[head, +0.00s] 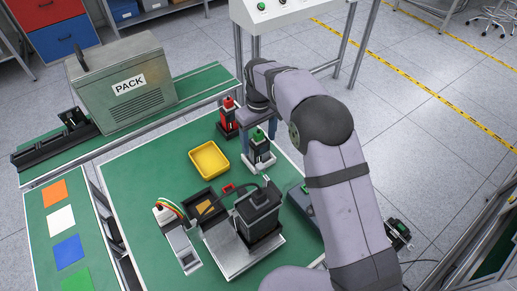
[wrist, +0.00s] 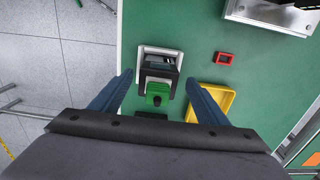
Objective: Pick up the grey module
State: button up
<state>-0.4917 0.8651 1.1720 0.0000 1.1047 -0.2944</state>
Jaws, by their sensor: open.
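A dark grey module with a green top (head: 259,143) stands upright in a pale square holder (head: 262,166) on the green table. In the wrist view the module (wrist: 158,68) with its green top lies between the two blue fingers of my gripper (wrist: 158,79). The fingers are open, with a gap on each side of it, and nothing is gripped. In the head view my gripper (head: 258,128) is over the module, and its fingers partly hide it.
A similar red-topped module (head: 228,118) stands close behind to the left. A yellow tray (head: 209,160) and a small red frame (wrist: 224,58) are nearby. A metal fixture with a dark block (head: 258,214) stands in front. The PACK machine (head: 125,85) is at the left.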

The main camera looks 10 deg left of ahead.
jog(key=shift+w+f+p, duration=0.15)
jog(key=shift+f+p, duration=0.5)
jog(key=shift+f, duration=0.65)
jog(key=shift+w+f+p, duration=0.1)
jog(key=shift+f+p, duration=0.55)
jog(key=shift+f, duration=0.65)
jog(key=shift+a, duration=0.1)
jog(key=c, duration=1.3)
